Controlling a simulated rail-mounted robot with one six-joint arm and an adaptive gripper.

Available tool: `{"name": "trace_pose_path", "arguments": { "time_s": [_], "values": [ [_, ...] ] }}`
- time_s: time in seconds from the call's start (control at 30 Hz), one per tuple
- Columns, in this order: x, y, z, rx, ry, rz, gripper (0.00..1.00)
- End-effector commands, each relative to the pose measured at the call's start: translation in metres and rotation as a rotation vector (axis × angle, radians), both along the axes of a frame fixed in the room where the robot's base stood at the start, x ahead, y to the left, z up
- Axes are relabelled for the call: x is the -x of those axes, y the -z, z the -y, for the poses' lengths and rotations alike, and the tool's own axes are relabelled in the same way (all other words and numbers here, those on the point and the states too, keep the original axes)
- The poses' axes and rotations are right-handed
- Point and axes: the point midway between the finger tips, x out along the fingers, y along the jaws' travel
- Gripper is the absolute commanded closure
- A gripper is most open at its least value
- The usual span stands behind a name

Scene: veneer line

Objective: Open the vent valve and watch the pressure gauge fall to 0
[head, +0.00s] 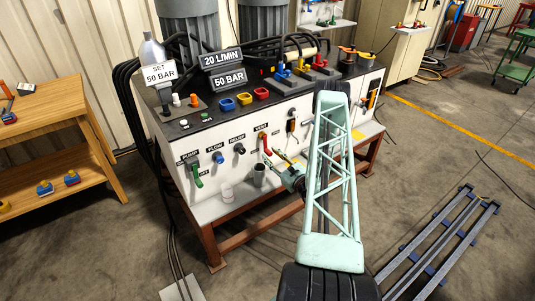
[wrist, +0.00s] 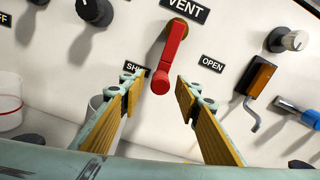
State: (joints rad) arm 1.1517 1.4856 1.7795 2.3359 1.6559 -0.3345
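The vent valve is a red lever (wrist: 174,60) on the white panel under a VENT label (wrist: 185,8). It hangs down, leaning slightly left, its lower end beside the partly hidden SHUT label (wrist: 131,69). The OPEN label (wrist: 212,63) is to its right. In the head view the red lever (head: 265,144) is on the bench front. My gripper (wrist: 160,92) is open, one yellow-padded finger on each side of the lever's lower end, with visible gaps. In the head view my gripper (head: 274,157) is close to the panel. I cannot make out a pressure gauge in either view.
A green lever (head: 197,174) marked PUMP and several dark knobs share the panel. Right of OPEN is an orange-and-black handle (wrist: 262,77). A white cup (wrist: 9,101) is at left. Signs reading 20 L/MIN (head: 221,57) and 50 BAR (head: 228,79) stand on the bench.

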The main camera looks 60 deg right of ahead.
Motion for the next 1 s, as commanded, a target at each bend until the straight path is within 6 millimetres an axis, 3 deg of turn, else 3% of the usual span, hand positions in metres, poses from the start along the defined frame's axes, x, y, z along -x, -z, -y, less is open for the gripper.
{"name": "trace_pose_path", "arguments": {
  "time_s": [0.3, 0.73, 1.0],
  "values": [
    [-0.026, 0.0, 0.009, 0.0, 0.0, 0.0, 0.7],
    [-0.03, 0.0, 0.011, 0.0, 0.0, 0.0, 0.7],
    [-0.03, 0.0, 0.011, 0.0, 0.0, 0.0, 0.94]
  ]
}}
